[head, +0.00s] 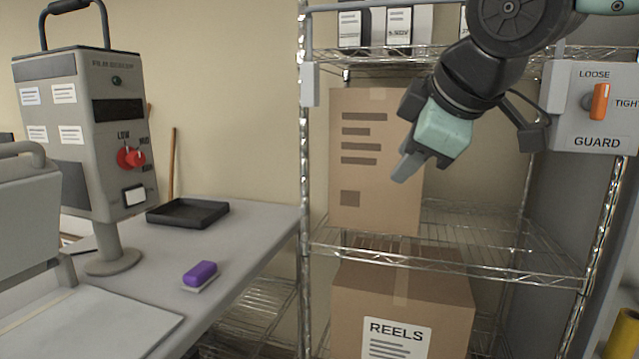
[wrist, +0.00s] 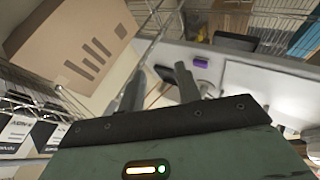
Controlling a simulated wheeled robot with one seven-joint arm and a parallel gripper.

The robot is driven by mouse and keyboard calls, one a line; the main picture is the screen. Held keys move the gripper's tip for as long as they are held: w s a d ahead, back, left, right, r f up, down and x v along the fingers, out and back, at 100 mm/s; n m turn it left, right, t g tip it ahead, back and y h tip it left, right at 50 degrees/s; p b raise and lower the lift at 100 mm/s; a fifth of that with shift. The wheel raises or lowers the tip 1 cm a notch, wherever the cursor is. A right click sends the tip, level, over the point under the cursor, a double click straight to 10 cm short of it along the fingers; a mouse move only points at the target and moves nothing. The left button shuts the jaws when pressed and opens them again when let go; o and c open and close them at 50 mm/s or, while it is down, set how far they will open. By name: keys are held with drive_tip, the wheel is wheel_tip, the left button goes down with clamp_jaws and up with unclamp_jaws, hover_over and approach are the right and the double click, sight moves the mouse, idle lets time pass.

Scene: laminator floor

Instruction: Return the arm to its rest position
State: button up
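My gripper (head: 404,170) hangs at the upper middle right of the head view, in front of the wire shelf unit and its upper cardboard box. It points down and to the left. In the wrist view, the two fingers of my gripper (wrist: 160,72) stand apart with nothing between them. The arm is bent, with its dark joint at the top right of the head view. Whether the gripper touches the box behind it cannot be told; it seems to be in front.
The wire shelf (head: 450,262) holds an upper box (head: 365,205) and a lower REELS box (head: 455,315). A guard switch panel (head: 575,130) is on the right. The grey table (head: 240,225) holds a purple-topped block (head: 200,273), black tray (head: 188,212) and film-sealer control box (head: 75,120).

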drive_tip(key=s+d+f+m+g+h+b, duration=0.1)
drive_tip(key=s+f+m+g, duration=0.2)
drive_tip(key=s+f, duration=0.7)
drive_tip(key=s+d+f+m+g+h+b, duration=0.1)
drive_tip(key=s+f+m+g, duration=0.2)
drive_tip(key=s+f, duration=0.8)
wheel_tip(320, 180, down, 8)
drive_tip(key=g, duration=0.2)
drive_tip(key=shift+s+d+r+m+g, duration=0.2)
drive_tip(key=shift+s+m+g, duration=0.05)
drive_tip(key=shift+m+g, duration=0.15)
drive_tip(key=shift+o, duration=0.3)
drive_tip(key=shift+r, duration=0.1)
